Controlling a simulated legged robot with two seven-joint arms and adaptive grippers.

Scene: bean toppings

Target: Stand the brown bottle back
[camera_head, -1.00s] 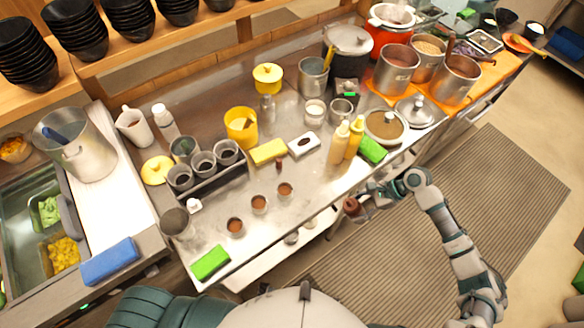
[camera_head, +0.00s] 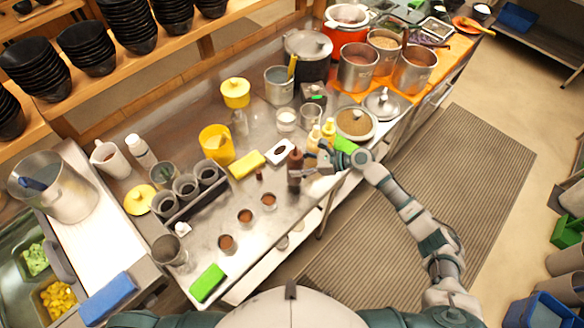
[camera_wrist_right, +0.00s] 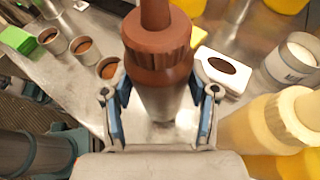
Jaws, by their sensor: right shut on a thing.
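The brown bottle (camera_head: 294,167) is upright at the front part of the steel counter, left of the pale yellow bottles (camera_head: 314,137). My right gripper (camera_head: 308,170) is shut on it from the right. In the right wrist view, the brown bottle (camera_wrist_right: 158,65) stands between the two blue-padded fingers (camera_wrist_right: 160,115), its cap and nozzle toward the camera. Its base is hidden, so I cannot tell whether it touches the counter. My left gripper is not in view.
Three small cups of brown sauce (camera_head: 245,216) stand to the left. A white container with a dark opening (camera_head: 280,152) and a yellow block (camera_head: 247,164) are behind the bottle.

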